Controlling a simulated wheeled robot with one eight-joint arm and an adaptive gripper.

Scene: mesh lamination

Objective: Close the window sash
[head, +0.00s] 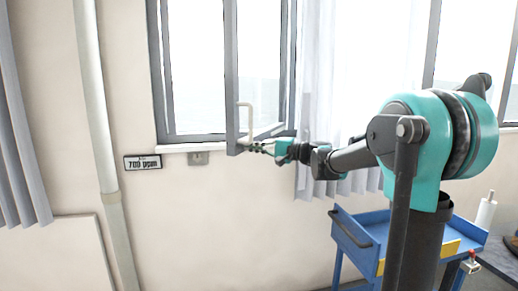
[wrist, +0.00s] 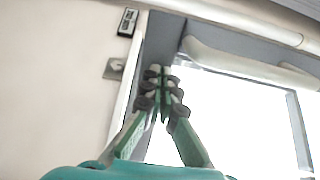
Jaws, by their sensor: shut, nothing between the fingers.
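The grey-framed window sash (head: 231,75) stands swung open into the room, with its lower corner out past the sill. A pale bent handle (head: 250,122) is on the sash near its lower edge; in the wrist view a pale rounded bar, seemingly this handle (wrist: 245,65), runs to the right of the fingers. My gripper (head: 257,148) is at the lower part of the sash, just below the handle. In the wrist view my gripper's fingertips (wrist: 160,76) are together, empty, in front of the grey sash frame (wrist: 158,45). Whether they touch it I cannot tell.
The window's fixed frame (head: 160,80) and white sill (head: 185,147) are behind the sash. A sign (head: 142,162) and a small wall plate (head: 198,158) are on the wall. A white curtain (head: 335,90) hangs at right, above a blue cart (head: 350,235).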

